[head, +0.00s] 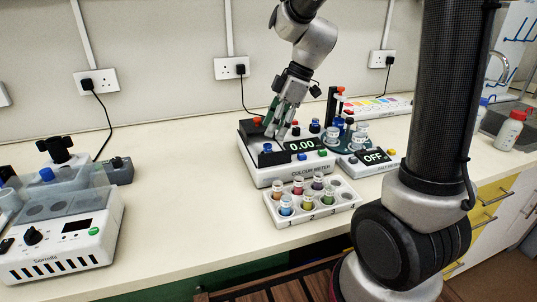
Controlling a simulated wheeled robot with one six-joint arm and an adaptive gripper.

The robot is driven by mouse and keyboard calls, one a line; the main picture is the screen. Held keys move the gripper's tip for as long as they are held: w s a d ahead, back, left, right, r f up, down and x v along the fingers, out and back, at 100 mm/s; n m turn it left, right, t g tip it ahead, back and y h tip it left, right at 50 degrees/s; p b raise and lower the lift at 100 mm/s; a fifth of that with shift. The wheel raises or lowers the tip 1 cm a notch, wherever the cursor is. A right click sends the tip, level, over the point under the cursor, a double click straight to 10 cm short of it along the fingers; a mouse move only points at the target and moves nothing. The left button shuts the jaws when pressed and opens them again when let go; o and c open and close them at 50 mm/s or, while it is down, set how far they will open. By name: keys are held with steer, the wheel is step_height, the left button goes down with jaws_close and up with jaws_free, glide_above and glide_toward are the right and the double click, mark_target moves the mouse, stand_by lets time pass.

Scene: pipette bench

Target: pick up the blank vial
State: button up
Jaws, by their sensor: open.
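My gripper (275,127) points down over the left part of the colour meter (262,174), whose display reads 0.00. Its fingers are open, and I cannot tell whether anything is between them. The vial labels are too small to read, so I cannot tell which is the blank.
A device reading OFF (374,157) stands right of the meter, near a dark round holder with vials. A white Sonofill-like machine (62,252) is at the left. The bench between machine and meter is clear.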

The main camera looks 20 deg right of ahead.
steer(key=x, duration=0.5)
steer(key=shift+s+d+f, duration=0.1)
steer(key=shift+d+f, duration=0.05)
steer(key=shift+f, duration=0.2)
steer(key=c, duration=1)
